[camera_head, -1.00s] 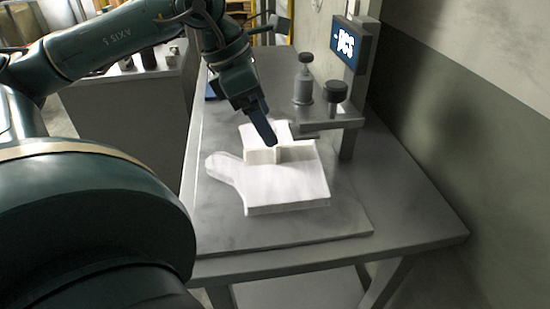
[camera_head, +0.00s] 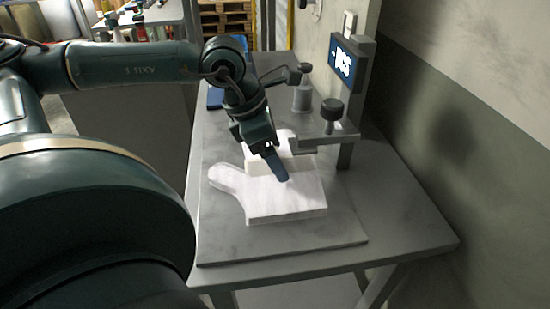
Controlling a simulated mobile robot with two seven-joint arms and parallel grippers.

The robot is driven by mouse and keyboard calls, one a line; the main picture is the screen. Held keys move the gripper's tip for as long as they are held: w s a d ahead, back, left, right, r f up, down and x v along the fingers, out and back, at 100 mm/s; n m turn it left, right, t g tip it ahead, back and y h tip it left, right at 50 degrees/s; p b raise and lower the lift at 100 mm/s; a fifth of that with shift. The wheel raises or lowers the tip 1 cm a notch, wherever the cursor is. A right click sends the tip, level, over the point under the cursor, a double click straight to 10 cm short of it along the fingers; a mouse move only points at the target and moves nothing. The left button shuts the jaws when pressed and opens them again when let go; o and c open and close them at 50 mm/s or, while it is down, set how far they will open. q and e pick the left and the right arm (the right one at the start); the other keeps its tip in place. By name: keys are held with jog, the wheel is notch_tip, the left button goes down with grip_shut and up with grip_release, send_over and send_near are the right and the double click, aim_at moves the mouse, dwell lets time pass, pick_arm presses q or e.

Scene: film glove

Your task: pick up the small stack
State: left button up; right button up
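White glove-shaped sheets lie as a low, flat stack (camera_head: 290,203) on the grey mat, with a thumb-like lobe pointing left. A smaller white stack (camera_head: 258,167) rests on its far part, and more white material (camera_head: 287,137) shows behind it. My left gripper (camera_head: 278,169) points down at the small stack, its dark blue finger in front of the stack's middle and overlapping it in the view. One finger hides the other, so I cannot tell how far apart they are or whether they touch the stack. My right gripper is not in view.
A grey post with a lit screen (camera_head: 343,63) stands on the table's right side. An arm with a black knob (camera_head: 331,109) reaches left from it, close to the stacks. A grey canister (camera_head: 302,96) stands behind. The mat's front (camera_head: 290,247) is clear.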

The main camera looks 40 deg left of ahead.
pick_arm(q)
jog(key=shift+c, duration=0.4)
jog(key=c, duration=1.1)
jog(key=shift+r, duration=0.1)
